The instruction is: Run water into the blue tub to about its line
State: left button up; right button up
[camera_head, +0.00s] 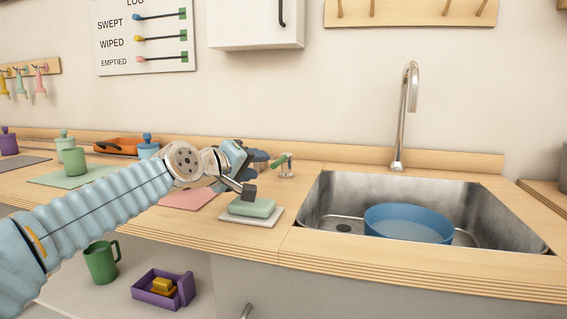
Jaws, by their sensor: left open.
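The blue tub (376,216) stands upright in the metal sink. A paler, flat surface inside it looks like water; I cannot make out a fill line. The curved metal spout (401,122) rises behind the sink, with no stream visible below it. My right gripper is not in view.
A green sponge or soap on a white dish (246,219) lies just below my left gripper. The sink rim (319,187) is close on the right. Cups, jars and an orange tray (118,146) stand farther left. A purple box (150,289) and green mug (101,263) sit below the counter.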

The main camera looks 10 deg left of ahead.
aim_at(280, 164)
pick_arm(q)
jog(key=p+x, duration=0.1)
jog(key=x, duration=1)
jog(key=shift+w+f, duration=0.1)
jog(key=shift+f, duration=0.05)
grip_shut()
jog(key=shift+f, duration=0.1)
